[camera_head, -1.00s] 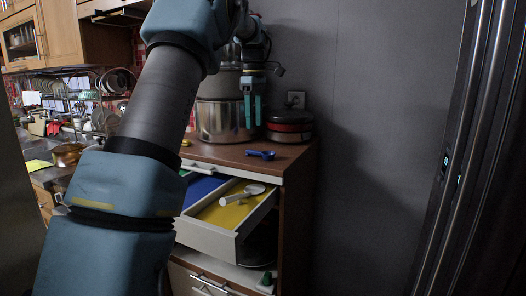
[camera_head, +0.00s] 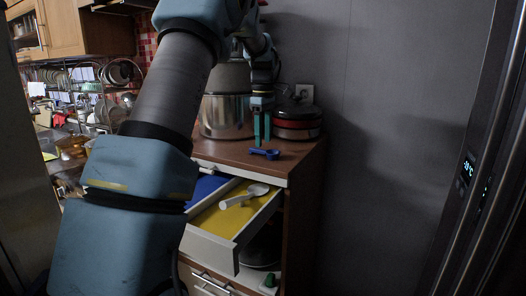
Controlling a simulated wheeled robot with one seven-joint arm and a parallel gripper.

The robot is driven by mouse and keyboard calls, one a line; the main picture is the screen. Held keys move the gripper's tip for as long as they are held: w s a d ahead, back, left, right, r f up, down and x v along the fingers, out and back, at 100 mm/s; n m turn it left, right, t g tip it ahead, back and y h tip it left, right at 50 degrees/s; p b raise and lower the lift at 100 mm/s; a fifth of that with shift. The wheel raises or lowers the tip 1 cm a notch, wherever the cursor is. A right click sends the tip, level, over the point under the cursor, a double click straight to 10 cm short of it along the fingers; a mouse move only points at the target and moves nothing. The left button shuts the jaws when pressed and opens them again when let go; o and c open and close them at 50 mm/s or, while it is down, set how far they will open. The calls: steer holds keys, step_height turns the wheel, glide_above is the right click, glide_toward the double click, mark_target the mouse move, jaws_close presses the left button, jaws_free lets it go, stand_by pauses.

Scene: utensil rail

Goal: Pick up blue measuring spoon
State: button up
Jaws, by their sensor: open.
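The blue measuring spoon (camera_head: 265,153) lies on the brown cabinet top, near its front edge. My gripper (camera_head: 262,142) points down just above and behind the spoon in this view, with its two teal fingers apart. The fingertips are close to the spoon, but I cannot tell whether they touch it. Nothing shows between the fingers.
Below, an open drawer (camera_head: 207,246) has a blue and a yellow section; a white spoon (camera_head: 243,196) lies on the yellow one. A large metal pot (camera_head: 226,117) and a red-and-black round pan (camera_head: 297,122) stand behind my gripper. A grey wall is at right.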

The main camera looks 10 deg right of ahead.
mark_target(263, 150)
steer(key=shift+s+a+f+p, duration=0.15)
steer(key=shift+f+p, duration=0.2)
steer(key=shift+f, duration=1.3)
jaws_close()
